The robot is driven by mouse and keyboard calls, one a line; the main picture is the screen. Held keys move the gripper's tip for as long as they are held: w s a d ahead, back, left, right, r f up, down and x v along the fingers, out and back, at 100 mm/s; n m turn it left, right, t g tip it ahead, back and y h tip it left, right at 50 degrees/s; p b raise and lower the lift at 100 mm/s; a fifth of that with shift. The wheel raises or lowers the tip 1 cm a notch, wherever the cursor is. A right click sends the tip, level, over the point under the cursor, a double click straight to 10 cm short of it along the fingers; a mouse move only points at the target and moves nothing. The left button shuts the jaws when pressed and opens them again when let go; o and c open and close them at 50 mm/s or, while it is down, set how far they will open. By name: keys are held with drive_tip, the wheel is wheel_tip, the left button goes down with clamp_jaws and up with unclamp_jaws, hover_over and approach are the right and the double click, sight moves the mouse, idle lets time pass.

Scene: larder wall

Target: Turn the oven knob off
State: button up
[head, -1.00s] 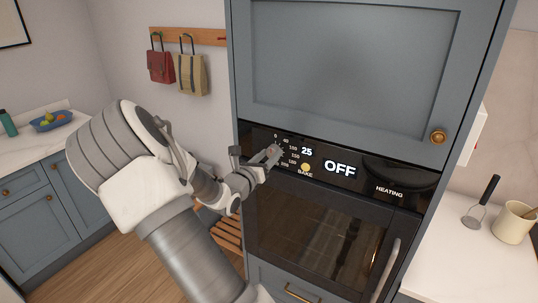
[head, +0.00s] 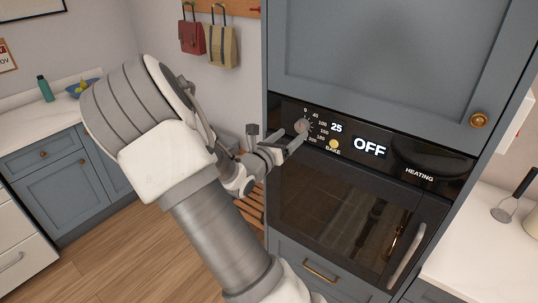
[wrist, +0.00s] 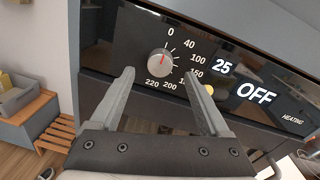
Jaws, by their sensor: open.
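The round silver oven knob (wrist: 159,63) sits on the black control panel (wrist: 232,62), and its red mark points up towards the 0. In the head view the knob (head: 302,126) shows left of the display (head: 369,147), which reads 25 and OFF. My gripper (wrist: 158,76) is open and empty in the wrist view. Its fingertips spread on either side just below the knob, and I see no contact. In the head view my gripper (head: 290,144) is just below and in front of the knob.
A cabinet door (head: 380,50) is above. A wooden slatted rack (wrist: 50,133) stands low at the left.

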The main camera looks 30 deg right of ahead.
drive_tip(key=b+v, duration=0.1)
drive_tip(key=v, duration=1.2)
drive_tip(key=shift+s+d, duration=0.1)
drive_tip(key=shift+d, duration=0.05)
drive_tip(key=s+f+m+g+y+b, duration=0.25)
drive_tip(key=s+m+g+y, duration=0.45)
drive_tip(key=s+m, duration=0.75)
drive_tip(key=s+a+r+m+t+y, duration=0.2)
drive_tip(key=a+r+m+y, duration=0.1)
drive_tip(key=a, duration=0.4)
drive_tip(key=s+a+r+m+t+y, duration=0.2)
drive_tip(key=a+r+m+t+y, duration=0.1)
drive_tip(key=a+m+y, duration=0.3)
drive_tip(key=shift+s+a+m, duration=0.3)
drive_tip(key=shift+a+m, duration=0.85)
drive_tip(key=c, duration=0.5)
drive_tip(key=shift+d, duration=0.15)
